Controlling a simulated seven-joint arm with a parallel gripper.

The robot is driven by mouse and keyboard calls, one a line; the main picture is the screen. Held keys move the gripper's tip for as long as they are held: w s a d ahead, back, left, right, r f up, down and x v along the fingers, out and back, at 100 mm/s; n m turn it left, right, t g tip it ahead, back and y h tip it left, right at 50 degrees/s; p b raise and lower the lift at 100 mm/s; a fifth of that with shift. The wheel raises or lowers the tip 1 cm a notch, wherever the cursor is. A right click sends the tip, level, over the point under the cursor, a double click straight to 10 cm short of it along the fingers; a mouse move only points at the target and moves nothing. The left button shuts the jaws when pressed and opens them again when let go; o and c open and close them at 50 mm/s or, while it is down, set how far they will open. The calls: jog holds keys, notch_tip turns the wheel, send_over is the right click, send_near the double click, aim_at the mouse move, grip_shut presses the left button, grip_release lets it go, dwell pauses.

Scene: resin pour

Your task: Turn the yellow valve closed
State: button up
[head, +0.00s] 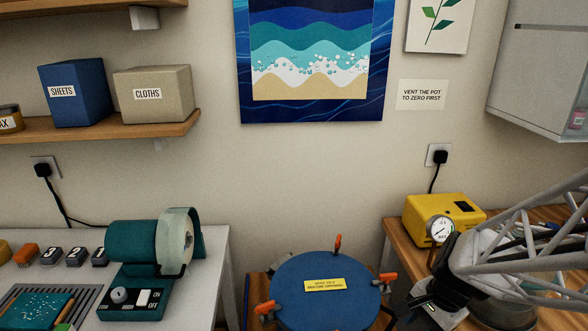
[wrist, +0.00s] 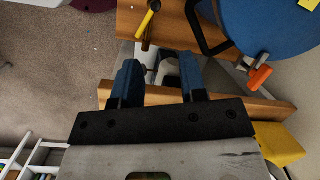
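A small yellow lever (wrist: 149,20), which looks like the yellow valve, shows at the top of the wrist view, over the wooden surface. It lies ahead of my gripper and apart from its fingers. My gripper (wrist: 160,68) has two blue fingers with a clear gap between them. Pale and grey parts show in that gap, lower down, and nothing is visibly clasped. In the head view my gripper (head: 416,308) is at the lower right, beside the blue pot lid (head: 325,288). I cannot make out the valve in the head view.
Orange clamps (head: 387,279) stand out around the pot lid. A yellow pump box (head: 445,212) with a round gauge (head: 440,229) stands on the wooden bench to the right. A black curved handle or hose (wrist: 203,32) lies between lever and lid. A white bench (head: 205,262) stands at left.

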jog(key=s+a+r+n+t+h, duration=0.1)
jog(key=s+a+r+n+h, duration=0.1)
jog(key=a+r+n, duration=0.5)
jog(key=shift+s+a+r+n, duration=0.25)
jog(key=shift+r+n, duration=0.55)
jog(key=shift+r, duration=0.9)
